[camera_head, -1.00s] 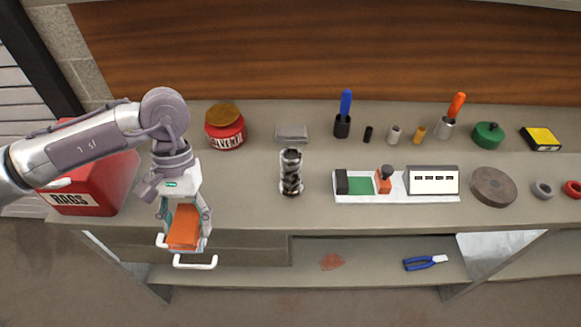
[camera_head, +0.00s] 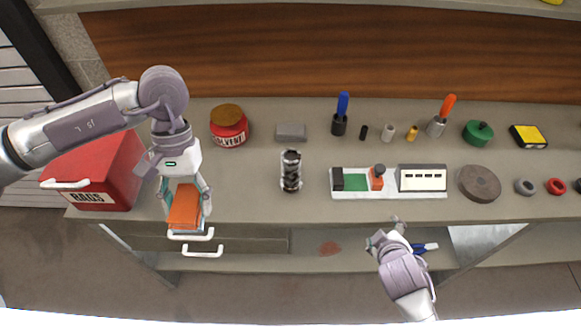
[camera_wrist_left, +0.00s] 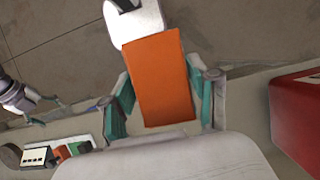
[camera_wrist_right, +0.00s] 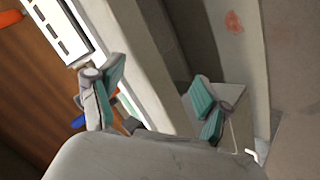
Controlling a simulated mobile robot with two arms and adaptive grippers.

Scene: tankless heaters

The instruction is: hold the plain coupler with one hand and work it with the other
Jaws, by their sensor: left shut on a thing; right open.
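An orange block-shaped thing (camera_head: 184,208) is held by my left gripper (camera_head: 187,214) in front of the bench's left part, above the drawer handles. It also shows in the left wrist view (camera_wrist_left: 160,85) between the teal finger pads. I cannot tell for sure which thing is the plain coupler; no label shows. Small black (camera_head: 364,132), grey (camera_head: 387,132) and brass (camera_head: 412,133) cylinders stand at the back of the bench. My right gripper (camera_head: 386,232) is open and empty, low at the bench's front edge, well right of the orange thing. Its spread fingers show in the right wrist view (camera_wrist_right: 158,97).
A red RAGS box (camera_head: 118,170) stands left, beside my left arm. A dark metallic cylinder (camera_head: 291,172) and a white board with a green panel (camera_head: 388,194) stand on the bench (camera_head: 255,190). Blue-handled pliers (camera_head: 430,247) lie on the lower shelf, partly behind my right gripper.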

